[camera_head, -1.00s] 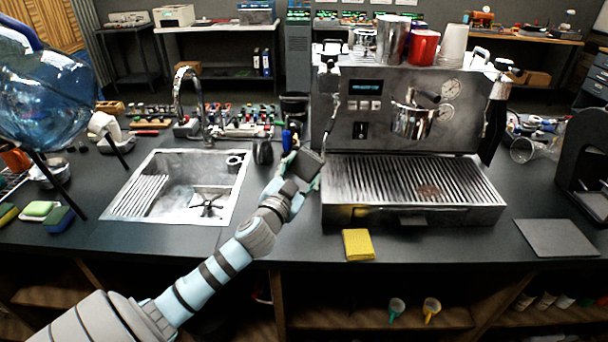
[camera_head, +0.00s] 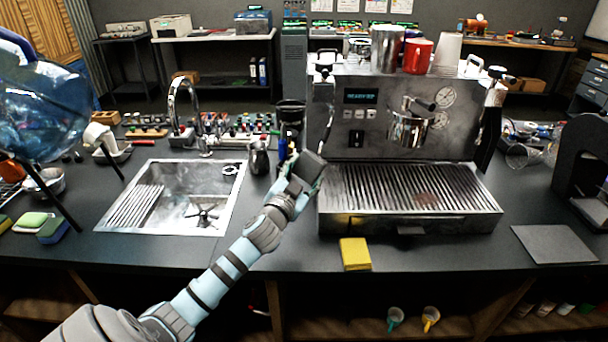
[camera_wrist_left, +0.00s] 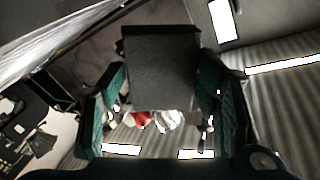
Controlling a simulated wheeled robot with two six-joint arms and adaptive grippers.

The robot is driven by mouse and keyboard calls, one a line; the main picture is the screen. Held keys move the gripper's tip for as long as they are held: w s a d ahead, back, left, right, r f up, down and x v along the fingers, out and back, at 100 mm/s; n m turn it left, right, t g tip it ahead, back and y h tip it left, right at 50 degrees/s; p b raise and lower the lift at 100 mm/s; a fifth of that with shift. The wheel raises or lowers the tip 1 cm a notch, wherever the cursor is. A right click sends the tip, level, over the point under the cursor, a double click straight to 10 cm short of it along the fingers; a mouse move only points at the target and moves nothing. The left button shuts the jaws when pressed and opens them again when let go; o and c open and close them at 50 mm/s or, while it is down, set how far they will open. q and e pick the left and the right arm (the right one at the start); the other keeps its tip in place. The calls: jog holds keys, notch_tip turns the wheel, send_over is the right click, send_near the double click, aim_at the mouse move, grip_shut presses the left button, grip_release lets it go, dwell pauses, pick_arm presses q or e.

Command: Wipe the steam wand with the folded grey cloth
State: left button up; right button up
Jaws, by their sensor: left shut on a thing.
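My left gripper (camera_head: 302,172) is shut on the folded grey cloth (camera_head: 308,163), a dark square pad held above the counter at the left front of the espresso machine. In the left wrist view the cloth (camera_wrist_left: 160,70) sits between the two teal fingers. The steam wand (camera_head: 330,115) is a thin metal tube hanging at the machine's left side. Its lower end comes down close to the cloth; I cannot tell whether they touch. The right gripper is not in view.
The espresso machine (camera_head: 390,135) with its ribbed drip tray (camera_head: 405,190) stands right of the gripper. A sink (camera_head: 170,228) lies left. A grey mat (camera_head: 553,243) lies at right. A dark pitcher (camera_head: 259,158) stands behind the gripper.

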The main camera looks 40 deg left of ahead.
pick_arm(q)
jog(key=shift+w+a, duration=0.2)
jog(key=shift+w, duration=0.45)
jog(key=shift+w+d+p, duration=0.2)
jog(key=shift+w+d, duration=0.1)
jog(key=shift+d, duration=0.7)
jog(key=shift+w+d+p, duration=0.2)
jog(key=shift+w+d, duration=0.05)
jog(key=shift+d, duration=0.75)
jog(key=shift+s+a, duration=0.3)
jog(key=shift+a, duration=0.75)
jog(key=shift+s+a, duration=0.25)
jog(key=shift+a, duration=0.75)
jog(key=v, duration=0.6)
jog(key=v, duration=0.3)
jog(key=shift+s+r, duration=0.1)
